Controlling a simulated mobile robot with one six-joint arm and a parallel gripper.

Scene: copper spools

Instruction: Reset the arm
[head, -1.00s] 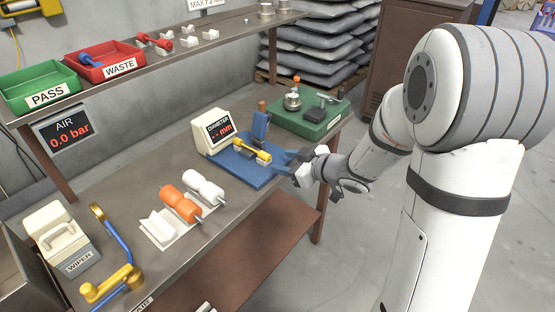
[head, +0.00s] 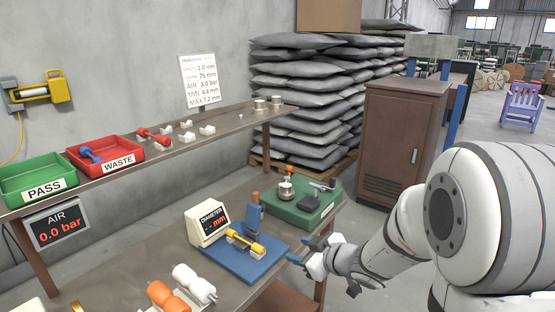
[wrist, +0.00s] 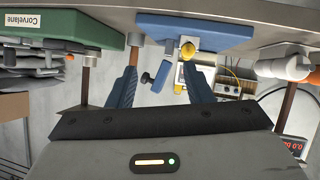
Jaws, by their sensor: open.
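My gripper (head: 303,251) is at the end of my white and grey arm, which reaches in from the right in the head view. It is near the bench's front edge, beside the blue gauge base (head: 240,262). In the wrist view its two blue fingers (wrist: 160,88) stand apart with nothing held between them. A yellow spool (head: 245,243) lies on the blue base, apart from the fingers. In the wrist view the scene appears upside down, with the blue base (wrist: 195,28) at the top.
The diameter display (head: 210,222) stands behind the blue base. A green case (head: 300,208) is to its right. A shelf holds the green PASS tray (head: 38,180) and red WASTE tray (head: 105,155). Floor right of the bench is partly clear.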

